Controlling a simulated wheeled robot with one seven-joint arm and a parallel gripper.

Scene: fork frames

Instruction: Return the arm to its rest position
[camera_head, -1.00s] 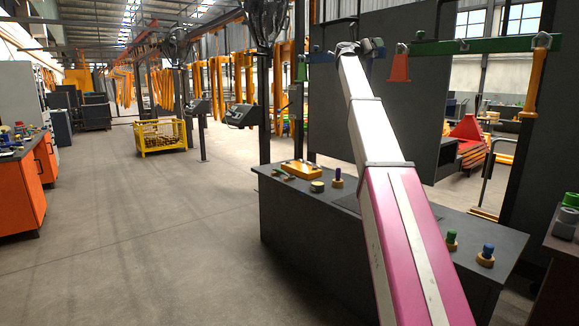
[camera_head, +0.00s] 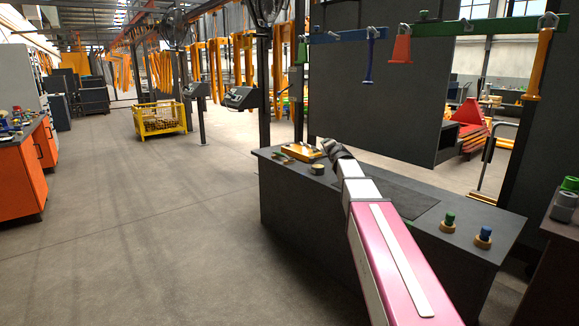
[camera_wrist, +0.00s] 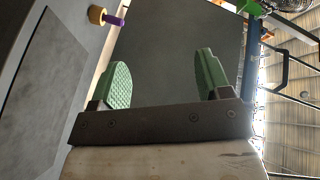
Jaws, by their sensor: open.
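My arm (camera_head: 392,255), magenta and white, reaches forward over the dark workbench (camera_head: 285,205) in the head view. Its dark wrist end (camera_head: 337,150) is low, over the bench's back left part, and hides some of the bench top there. My gripper (camera_wrist: 162,62) shows in the wrist view with two green ribbed fingers wide apart. Nothing is between them. The wrist view is turned on its side, with the bench top at left and a dark panel behind the fingers.
On the bench are a yellow tray (camera_head: 303,150), a green peg (camera_head: 449,219) and a blue peg (camera_head: 485,234). A purple peg (camera_wrist: 112,20) shows in the wrist view.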

